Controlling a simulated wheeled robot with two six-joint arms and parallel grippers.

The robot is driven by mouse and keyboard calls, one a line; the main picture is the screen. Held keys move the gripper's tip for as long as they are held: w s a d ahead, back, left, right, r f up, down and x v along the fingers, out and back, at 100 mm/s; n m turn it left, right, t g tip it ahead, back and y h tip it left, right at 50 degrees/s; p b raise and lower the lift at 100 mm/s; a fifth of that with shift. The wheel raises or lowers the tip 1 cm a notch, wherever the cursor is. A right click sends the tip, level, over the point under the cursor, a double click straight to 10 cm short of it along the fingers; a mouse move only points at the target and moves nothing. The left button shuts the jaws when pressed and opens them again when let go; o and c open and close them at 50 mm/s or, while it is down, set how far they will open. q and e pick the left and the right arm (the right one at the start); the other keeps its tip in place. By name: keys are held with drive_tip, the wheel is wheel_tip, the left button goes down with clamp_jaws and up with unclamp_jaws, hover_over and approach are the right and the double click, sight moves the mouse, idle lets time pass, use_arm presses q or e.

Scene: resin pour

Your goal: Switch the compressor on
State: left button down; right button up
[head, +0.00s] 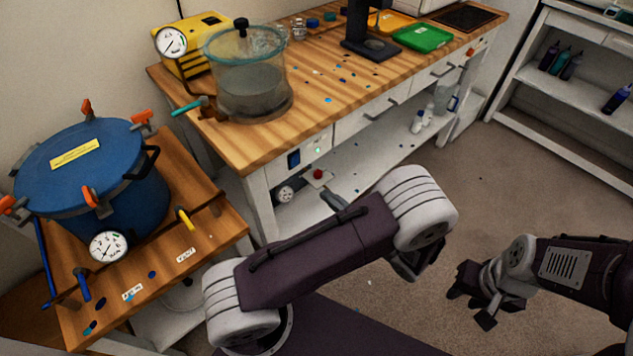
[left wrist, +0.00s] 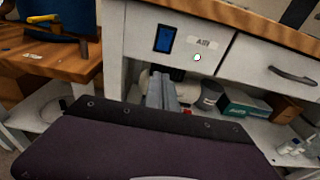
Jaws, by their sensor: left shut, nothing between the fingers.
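A blue rocker switch (head: 294,159) in a dark frame sits on the white front panel of the workbench. It also shows in the left wrist view (left wrist: 164,39), with a small lamp (left wrist: 197,57) and a label to its right. The lamp (head: 318,150) shows green in the head view. My left gripper (left wrist: 161,78) is shut and empty, in front of the panel and just below the switch in the left wrist view. I cannot tell whether it touches the panel. My arm largely hides it in the head view. My right gripper (head: 470,300) is open and empty over the floor.
A blue pressure pot (head: 88,170) with orange clamps stands on a low wooden stand at left. A yellow gauged unit (head: 203,52) and a clear chamber (head: 250,85) stand on the bench. Several items fill the shelf below. The carpet (head: 520,180) at right is clear.

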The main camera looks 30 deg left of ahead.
use_arm(q)
drive_tip(key=v, duration=0.3)
drive_tip(key=shift+s+d+f, duration=0.15)
drive_tip(key=shift+f, duration=0.15)
